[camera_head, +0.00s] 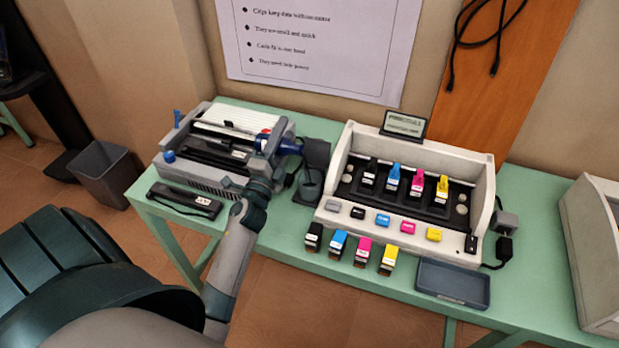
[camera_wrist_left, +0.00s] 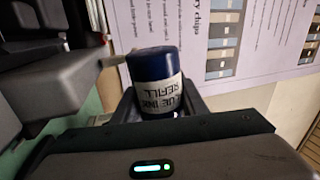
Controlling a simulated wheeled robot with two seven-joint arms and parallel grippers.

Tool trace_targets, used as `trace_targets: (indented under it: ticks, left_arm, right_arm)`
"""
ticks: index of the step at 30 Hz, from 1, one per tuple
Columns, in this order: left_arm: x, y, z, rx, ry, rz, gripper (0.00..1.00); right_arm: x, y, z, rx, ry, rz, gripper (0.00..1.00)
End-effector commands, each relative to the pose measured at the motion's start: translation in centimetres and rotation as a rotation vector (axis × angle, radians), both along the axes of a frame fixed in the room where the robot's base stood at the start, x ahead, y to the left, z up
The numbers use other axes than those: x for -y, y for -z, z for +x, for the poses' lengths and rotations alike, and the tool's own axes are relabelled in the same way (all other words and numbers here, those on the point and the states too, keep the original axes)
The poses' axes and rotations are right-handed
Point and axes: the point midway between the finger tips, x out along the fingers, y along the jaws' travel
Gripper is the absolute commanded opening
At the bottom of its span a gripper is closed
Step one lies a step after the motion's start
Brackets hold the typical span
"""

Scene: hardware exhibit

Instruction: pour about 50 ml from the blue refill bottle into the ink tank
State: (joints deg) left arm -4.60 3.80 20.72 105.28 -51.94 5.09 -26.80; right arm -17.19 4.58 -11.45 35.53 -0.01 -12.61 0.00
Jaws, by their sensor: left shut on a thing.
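My left gripper (camera_head: 285,148) is shut on the blue refill bottle (camera_head: 289,147), above the table between the dot-matrix printer and the cartridge display. In the left wrist view the bottle (camera_wrist_left: 155,85) shows a dark blue end and a pale label reading "blue ink refill", held between the fingers. My right gripper is out of view.
The printer (camera_head: 215,150) stands left on the green table (camera_head: 390,283). The cartridge display (camera_head: 340,165) is close right of the tank. Several loose cartridges and a dark tray (camera_head: 452,283) lie in front. A black bar (camera_head: 185,200) lies before the printer.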

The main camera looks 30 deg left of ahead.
Motion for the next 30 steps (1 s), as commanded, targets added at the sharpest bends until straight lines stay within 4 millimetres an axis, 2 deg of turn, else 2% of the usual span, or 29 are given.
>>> trace_targets:
  ticks: [30]
  left_arm:
    - [-0.44,0.2,-0.1,-0.014,0.001,0.061,0.14]
  right_arm:
    - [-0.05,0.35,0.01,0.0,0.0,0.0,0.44]
